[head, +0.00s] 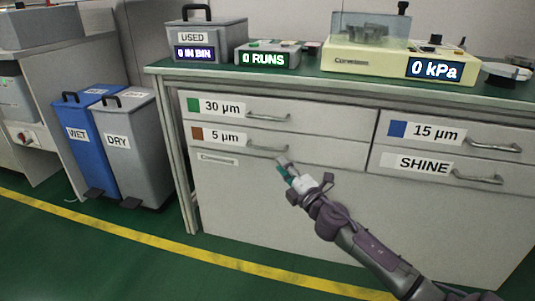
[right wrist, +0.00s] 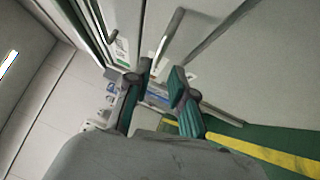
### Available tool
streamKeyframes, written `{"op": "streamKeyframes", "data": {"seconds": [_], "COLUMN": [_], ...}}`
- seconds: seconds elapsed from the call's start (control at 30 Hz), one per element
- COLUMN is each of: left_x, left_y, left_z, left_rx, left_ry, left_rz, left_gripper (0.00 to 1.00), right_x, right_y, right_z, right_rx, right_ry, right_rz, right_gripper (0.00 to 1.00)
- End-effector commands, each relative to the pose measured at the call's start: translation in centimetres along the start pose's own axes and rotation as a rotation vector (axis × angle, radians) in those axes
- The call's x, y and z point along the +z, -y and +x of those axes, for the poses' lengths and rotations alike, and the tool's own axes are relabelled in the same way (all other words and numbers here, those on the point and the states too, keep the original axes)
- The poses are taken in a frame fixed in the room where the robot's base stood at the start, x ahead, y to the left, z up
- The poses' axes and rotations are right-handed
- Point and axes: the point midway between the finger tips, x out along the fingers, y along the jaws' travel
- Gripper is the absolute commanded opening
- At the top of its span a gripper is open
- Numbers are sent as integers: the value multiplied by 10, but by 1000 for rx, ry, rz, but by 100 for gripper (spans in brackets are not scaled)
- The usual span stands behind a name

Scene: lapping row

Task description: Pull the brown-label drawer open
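The brown-label drawer (head: 225,140), marked 5 µm, sits below the 30 µm drawer at the left of the bench and looks shut, flush with the front. Its bar handle (head: 267,149) is at the drawer's middle. My right gripper (head: 283,164) is just below the right end of this handle. In the right wrist view my right gripper (right wrist: 162,74) has its fingers apart with nothing between the tips. A metal bar handle (right wrist: 170,36) lies just beyond the tips; I cannot tell whether they touch it. My left gripper is not in view.
The green-label 30 µm drawer (head: 325,115) is directly above. The blue-label 15 µm drawer (head: 480,134) and the SHINE drawer (head: 468,176) are to the right. WET (head: 82,140) and DRY (head: 135,150) bins stand left of the bench. The floor in front is clear.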

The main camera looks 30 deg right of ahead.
Motion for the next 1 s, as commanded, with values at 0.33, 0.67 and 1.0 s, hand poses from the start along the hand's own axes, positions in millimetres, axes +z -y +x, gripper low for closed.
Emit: {"op": "streamKeyframes", "data": {"seconds": [0.33, 0.67, 1.0], "left_x": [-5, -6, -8], "left_y": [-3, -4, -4], "left_z": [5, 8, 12], "left_rx": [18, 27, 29], "left_ry": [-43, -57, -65], "left_rz": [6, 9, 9], "left_gripper": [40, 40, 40], "right_x": [1, 0, 0], "right_y": [1, 2, 1], "right_z": [68, 94, 95], "right_rx": [2, -2, -2], "right_ry": [3, 1, 1], "right_rz": [-1, 1, 1], "right_gripper": [23, 23, 13]}}
